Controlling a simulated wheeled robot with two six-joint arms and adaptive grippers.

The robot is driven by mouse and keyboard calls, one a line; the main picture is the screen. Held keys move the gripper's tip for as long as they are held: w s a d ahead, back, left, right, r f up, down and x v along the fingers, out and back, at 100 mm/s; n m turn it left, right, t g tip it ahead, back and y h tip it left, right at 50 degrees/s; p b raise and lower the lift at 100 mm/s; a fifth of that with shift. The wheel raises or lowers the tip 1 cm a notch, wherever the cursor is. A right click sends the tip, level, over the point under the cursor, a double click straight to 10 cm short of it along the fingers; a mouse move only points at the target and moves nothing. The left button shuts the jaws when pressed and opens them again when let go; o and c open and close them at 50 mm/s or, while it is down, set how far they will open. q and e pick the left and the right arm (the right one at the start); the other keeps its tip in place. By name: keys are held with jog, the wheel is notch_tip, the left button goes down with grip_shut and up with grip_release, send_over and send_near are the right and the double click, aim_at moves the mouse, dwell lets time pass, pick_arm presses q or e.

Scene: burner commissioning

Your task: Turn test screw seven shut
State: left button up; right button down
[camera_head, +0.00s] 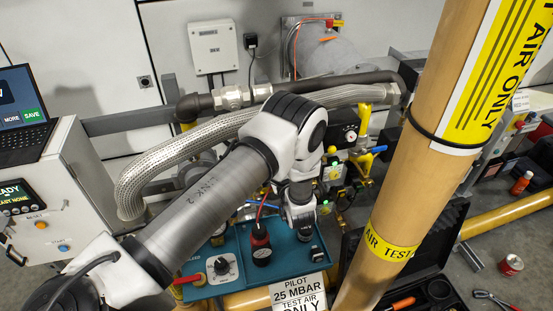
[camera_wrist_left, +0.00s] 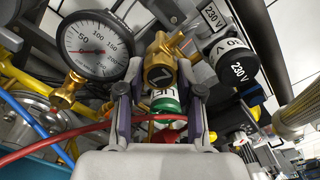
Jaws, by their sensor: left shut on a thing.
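Test screw seven appears in the left wrist view as a brass fitting (camera_wrist_left: 159,72) marked with what looks like an upside-down 7. A white and green lettered collar (camera_wrist_left: 166,102) sits just below it in the picture. My left gripper (camera_wrist_left: 160,92) has a finger on each side of this fitting and is shut on it. The exact contact is partly hidden by the fingers. In the head view my left arm reaches in from the left over the teal panel, and its wrist hides the fingers and the screw. My right gripper is in neither view.
A round pressure gauge (camera_wrist_left: 98,47) stands close left of the fingers, and a black 230 V coil (camera_wrist_left: 234,62) is on the right. A red hose (camera_wrist_left: 70,136) crosses near the fingers. A thick tan post (camera_head: 415,150) and a braided hose (camera_head: 180,158) flank my arm.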

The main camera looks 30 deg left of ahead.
pick_arm(q)
jog(key=o, duration=1.2)
jog(key=shift+c, duration=0.2)
jog(key=v, duration=0.7)
jog(key=shift+d, duration=0.25)
jog(key=shift+s, duration=0.15)
